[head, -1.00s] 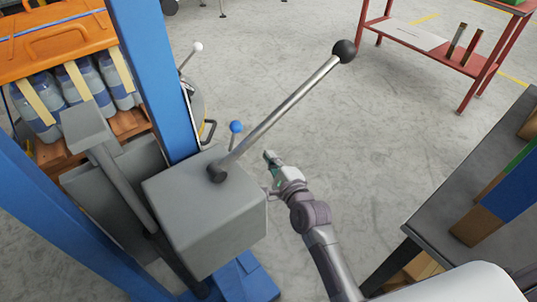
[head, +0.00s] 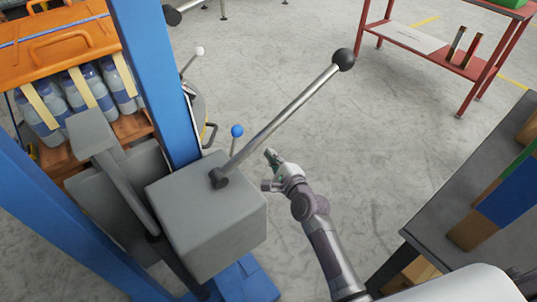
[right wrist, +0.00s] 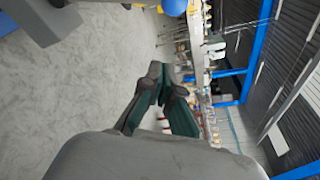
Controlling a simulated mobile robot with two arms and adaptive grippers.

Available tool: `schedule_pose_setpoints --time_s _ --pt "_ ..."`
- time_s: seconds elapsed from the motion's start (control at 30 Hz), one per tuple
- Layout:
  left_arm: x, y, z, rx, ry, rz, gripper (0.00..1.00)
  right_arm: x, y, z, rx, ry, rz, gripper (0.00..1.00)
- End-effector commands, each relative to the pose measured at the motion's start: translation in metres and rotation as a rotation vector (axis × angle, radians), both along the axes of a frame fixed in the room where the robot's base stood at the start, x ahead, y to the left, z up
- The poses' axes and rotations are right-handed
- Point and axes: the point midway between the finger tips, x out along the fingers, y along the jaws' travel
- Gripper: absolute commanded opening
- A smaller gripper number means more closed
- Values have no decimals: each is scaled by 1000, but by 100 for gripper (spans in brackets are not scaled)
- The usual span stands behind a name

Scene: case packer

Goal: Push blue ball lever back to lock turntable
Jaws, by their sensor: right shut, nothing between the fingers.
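The blue ball (head: 237,131) tops a short thin lever behind the grey box (head: 205,220) on the blue-framed machine. The lever's lower end is hidden by the box. My right gripper (head: 270,157) is to the right of the ball and a little lower in the head view, apart from it. Its fingers are shut and empty. In the right wrist view the blue ball (right wrist: 174,6) is cut off by the top edge, above the closed fingertips (right wrist: 160,72). The turntable is mostly hidden behind the blue post. My left gripper is not in view.
A long black-knobbed lever (head: 290,112) slants up from the grey box, close to my right gripper. A white-ball lever (head: 198,52) stands farther back. A dark table (head: 440,215) is at the right and a red rack (head: 425,47) behind. The floor between is clear.

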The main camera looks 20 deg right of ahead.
Motion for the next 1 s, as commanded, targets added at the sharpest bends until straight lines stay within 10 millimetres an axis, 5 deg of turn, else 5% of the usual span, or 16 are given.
schedule_pose_setpoints --time_s 0.4,0.7,1.0 --pt "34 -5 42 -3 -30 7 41 75 17 -8 1 -2 1 0" --pt "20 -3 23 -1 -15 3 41 77 45 9 3 0 -1 0" --pt "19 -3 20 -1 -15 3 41 77 48 10 0 0 0 0"
